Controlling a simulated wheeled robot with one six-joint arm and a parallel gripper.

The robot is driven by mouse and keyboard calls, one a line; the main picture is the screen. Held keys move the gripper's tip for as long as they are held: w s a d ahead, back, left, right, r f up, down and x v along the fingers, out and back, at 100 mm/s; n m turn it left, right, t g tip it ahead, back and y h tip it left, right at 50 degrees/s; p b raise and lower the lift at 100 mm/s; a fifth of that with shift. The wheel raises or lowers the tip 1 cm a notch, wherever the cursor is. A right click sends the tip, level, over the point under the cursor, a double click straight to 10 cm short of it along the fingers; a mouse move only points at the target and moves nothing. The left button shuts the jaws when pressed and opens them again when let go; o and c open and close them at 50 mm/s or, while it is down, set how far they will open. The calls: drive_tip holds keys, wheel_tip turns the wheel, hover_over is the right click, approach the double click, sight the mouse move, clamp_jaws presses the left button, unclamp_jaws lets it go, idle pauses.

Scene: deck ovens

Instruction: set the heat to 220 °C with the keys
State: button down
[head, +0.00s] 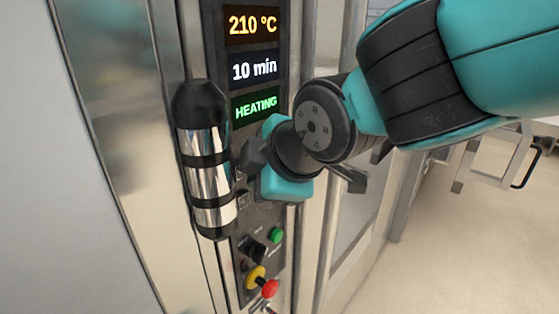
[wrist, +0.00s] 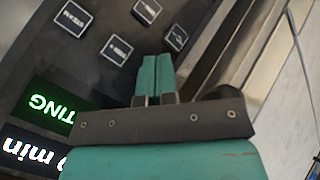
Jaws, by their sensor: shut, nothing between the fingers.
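The control panel shows an orange heat readout (head: 253,24) of 210 °C. Below it are a 10 min readout (head: 255,68) and a green HEATING sign (head: 256,105). My gripper is in front of the panel's key area in the head view and hides most of the keys; its fingertips cannot be made out there. In the wrist view the teal fingers (wrist: 155,60) are together, shut and empty. Beyond their tips are a key (wrist: 117,49), another key (wrist: 177,38), a third key (wrist: 147,10) and the STEAM key (wrist: 75,18). Contact with a key cannot be told.
A black and chrome banded cylinder (head: 205,160) stands upright left of the panel, close to my gripper. Open floor (head: 450,250) lies at right.

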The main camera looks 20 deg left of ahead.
drive_tip(key=shift+w+a, duration=0.2)
drive_tip(key=shift+a, duration=0.3)
idle(0.7)
idle(0.3)
drive_tip(key=shift+s+d+b, duration=0.3)
drive_tip(key=shift+d, duration=0.45)
drive_tip(key=shift+d, duration=0.1)
drive_tip(key=d, duration=0.1)
drive_tip(key=s+d+b, duration=0.1)
drive_tip(key=d, duration=0.1)
drive_tip(key=s+d, duration=0.1)
drive_tip(key=shift+d+b, duration=0.2)
drive_tip(key=shift+b, duration=0.15)
